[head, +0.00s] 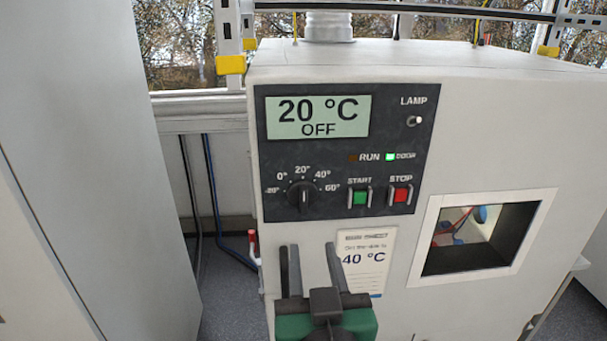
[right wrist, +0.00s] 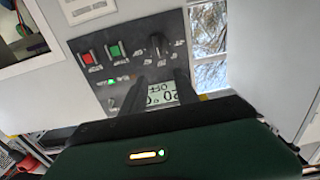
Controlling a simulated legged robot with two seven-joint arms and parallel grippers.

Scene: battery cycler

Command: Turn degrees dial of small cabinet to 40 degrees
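The small cabinet (head: 415,65) has a dark control panel (head: 337,150). Its black degrees dial (head: 301,194) sits at the panel's lower left, with its pointer up near the 20° mark; the 40° mark is up and to the right. The display (head: 318,117) reads 20 °C OFF. My right gripper (head: 311,250) is open and empty, below the dial and apart from it in the head view. In the right wrist view the dial (right wrist: 158,45) appears upside down beyond the open fingers (right wrist: 157,95). My left gripper is not in view.
A green START button (head: 360,197) and a red STOP button (head: 400,195) with guards sit right of the dial. A card (head: 364,255) reading 40 °C hangs below. A window (head: 478,238) is at right. A tall grey cabinet (head: 95,130) stands at left.

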